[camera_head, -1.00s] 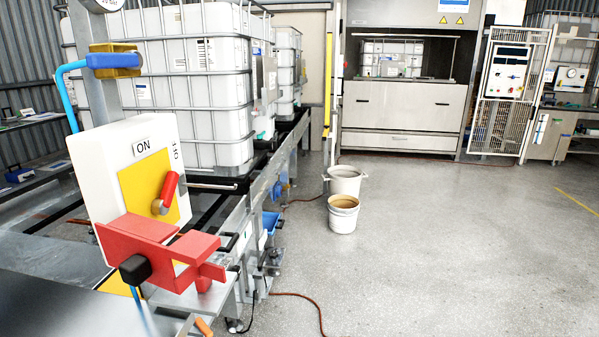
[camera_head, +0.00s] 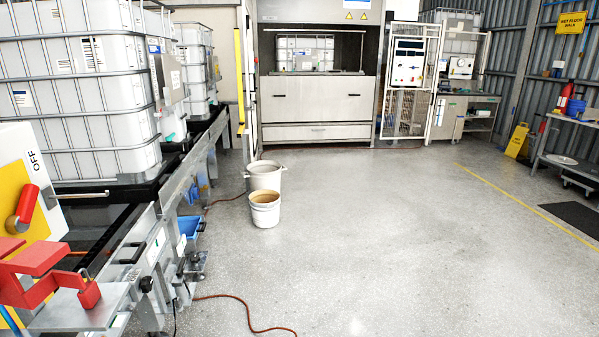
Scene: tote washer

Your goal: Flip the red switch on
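The red switch (camera_head: 27,207) is a short red lever on a yellow plate (camera_head: 12,178) on the face of a white box (camera_head: 52,200) at the left edge. The lever tilts up and to the right, toward the OFF label (camera_head: 36,161) on the box. The left part of the box is cut off by the picture's edge, and no ON label shows. My gripper is not in view.
A red bracket (camera_head: 42,262) is in front of the box's lower part. A conveyor (camera_head: 150,235) with caged white tanks (camera_head: 80,90) runs along the left. Two buckets (camera_head: 265,207) and a red hose (camera_head: 240,300) are on the floor. The middle and right floor is open.

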